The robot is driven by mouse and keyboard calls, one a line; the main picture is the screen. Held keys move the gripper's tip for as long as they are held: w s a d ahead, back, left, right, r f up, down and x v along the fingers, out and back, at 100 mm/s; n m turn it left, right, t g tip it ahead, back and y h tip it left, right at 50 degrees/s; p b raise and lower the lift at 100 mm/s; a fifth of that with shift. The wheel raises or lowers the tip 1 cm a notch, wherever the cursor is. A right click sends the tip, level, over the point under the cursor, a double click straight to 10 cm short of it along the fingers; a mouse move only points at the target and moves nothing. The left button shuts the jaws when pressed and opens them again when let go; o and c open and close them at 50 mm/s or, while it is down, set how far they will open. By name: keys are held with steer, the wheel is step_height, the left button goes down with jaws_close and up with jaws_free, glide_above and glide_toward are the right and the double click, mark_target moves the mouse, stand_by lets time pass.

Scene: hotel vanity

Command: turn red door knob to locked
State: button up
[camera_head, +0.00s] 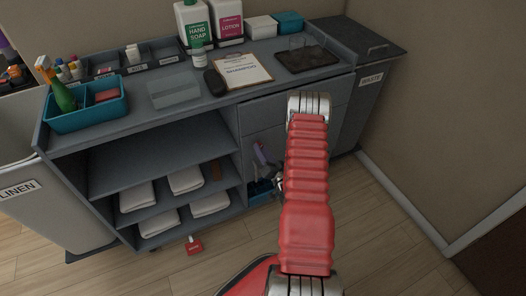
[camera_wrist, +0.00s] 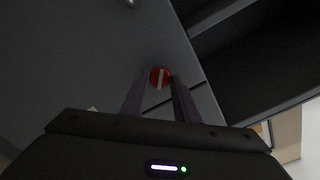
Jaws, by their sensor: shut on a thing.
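The red door knob (camera_wrist: 160,77) shows in the wrist view as a small round disc with a pale bar across it, on a dark grey door (camera_wrist: 105,65). The bar stands nearly upright in the picture. My gripper (camera_wrist: 159,82) has its two fingers on either side of the knob and is shut on it. I see no readable lock marking beside the knob. In the head view my red arm reaches down in front of the cart, and the knob is hidden there.
The grey cart (camera_head: 140,155) has open shelves with folded white towels (camera_head: 186,180). Its top holds a blue caddy (camera_head: 88,115), bottles, a clipboard (camera_head: 242,70) and a dark tray (camera_head: 306,60). A red tag (camera_head: 193,246) is low at the front. Wooden floor lies clear at right.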

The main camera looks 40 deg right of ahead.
steer(key=m, duration=0.5)
steer(key=shift+s+d+f+m, duration=0.1)
steer(key=shift+d+m, duration=0.1)
steer(key=shift+m, duration=0.1)
steer(key=shift+o, duration=0.2)
steer(key=m, duration=0.3)
steer(key=shift+f+m, duration=0.1)
steer(key=shift+m, duration=0.7)
steer(key=shift+c, duration=0.2)
steer(key=shift+a+f, duration=0.1)
steer(key=o, duration=1)
steer(key=shift+o, duration=0.2)
steer(key=v, duration=1.3)
steer(key=shift+s+a, duration=0.15)
steer(key=shift+s, duration=0.2)
